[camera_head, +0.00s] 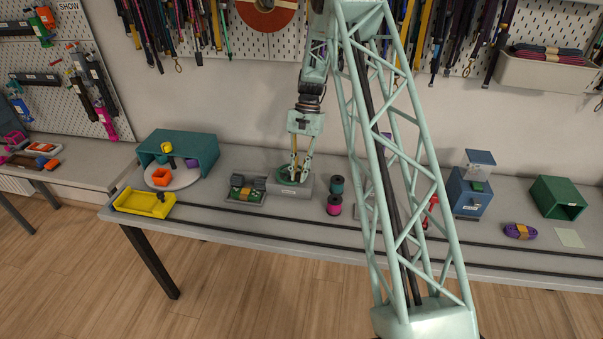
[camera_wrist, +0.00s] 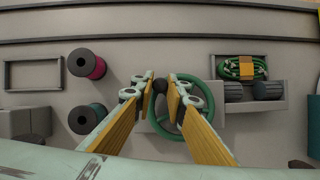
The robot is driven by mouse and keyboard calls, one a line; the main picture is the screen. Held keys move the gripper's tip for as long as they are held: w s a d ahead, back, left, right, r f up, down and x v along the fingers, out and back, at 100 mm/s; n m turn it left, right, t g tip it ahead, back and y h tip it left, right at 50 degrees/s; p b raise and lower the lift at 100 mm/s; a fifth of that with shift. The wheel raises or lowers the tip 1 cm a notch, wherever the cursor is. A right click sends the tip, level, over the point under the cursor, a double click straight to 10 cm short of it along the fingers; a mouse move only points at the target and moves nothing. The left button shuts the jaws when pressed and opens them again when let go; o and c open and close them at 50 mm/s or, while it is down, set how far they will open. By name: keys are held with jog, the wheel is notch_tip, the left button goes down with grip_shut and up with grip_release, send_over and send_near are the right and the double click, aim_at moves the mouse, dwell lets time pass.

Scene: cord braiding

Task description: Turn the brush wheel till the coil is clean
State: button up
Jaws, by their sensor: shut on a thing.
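The green brush wheel (camera_wrist: 181,125) lies on a grey housing (camera_head: 294,190) with a small dark knob (camera_wrist: 160,86) at its rim. My gripper (camera_wrist: 161,87) has its fingertips closed on the knob from both sides. In the head view my gripper (camera_head: 299,176) points down over the housing. The coil (camera_wrist: 232,67) is green cord with an orange band, lying in a dark tray. The coil also shows in the head view (camera_head: 241,194), left of the wheel. Two dark grey brush rollers (camera_wrist: 268,90) sit beside the coil. Any dirt on the coil is too small to tell.
A teal spool (camera_head: 337,185) and a magenta spool (camera_head: 334,206) stand right of the housing. A turntable (camera_head: 186,178) with blocks, a teal shelter (camera_head: 206,150) and a yellow tray (camera_head: 130,203) are at left. Dark rails run along the table front.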

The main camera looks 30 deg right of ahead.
jog(key=a+m, duration=0.1)
jog(key=m, duration=0.1)
jog(key=m+t, duration=0.1)
jog(key=shift+a+m+y, duration=0.3)
jog(key=shift+a+m, duration=0.05)
jog(key=shift+m, duration=0.05)
jog(key=shift+w+a+m+t+b, duration=0.2)
jog(key=shift+a+m+t, duration=0.2)
jog(key=shift+m, duration=0.4)
jog(key=shift+w+a+m+t+b, duration=0.15)
jog(key=shift+a+m+t, duration=0.2)
jog(key=shift+m, duration=0.45)
jog(key=o, duration=0.9)
jog(key=shift+d+r, duration=0.1)
jog(key=shift+r, duration=0.05)
jog(key=shift+v, duration=5.85)
jog(key=shift+s+d, duration=0.1)
jog(key=shift+d, duration=0.05)
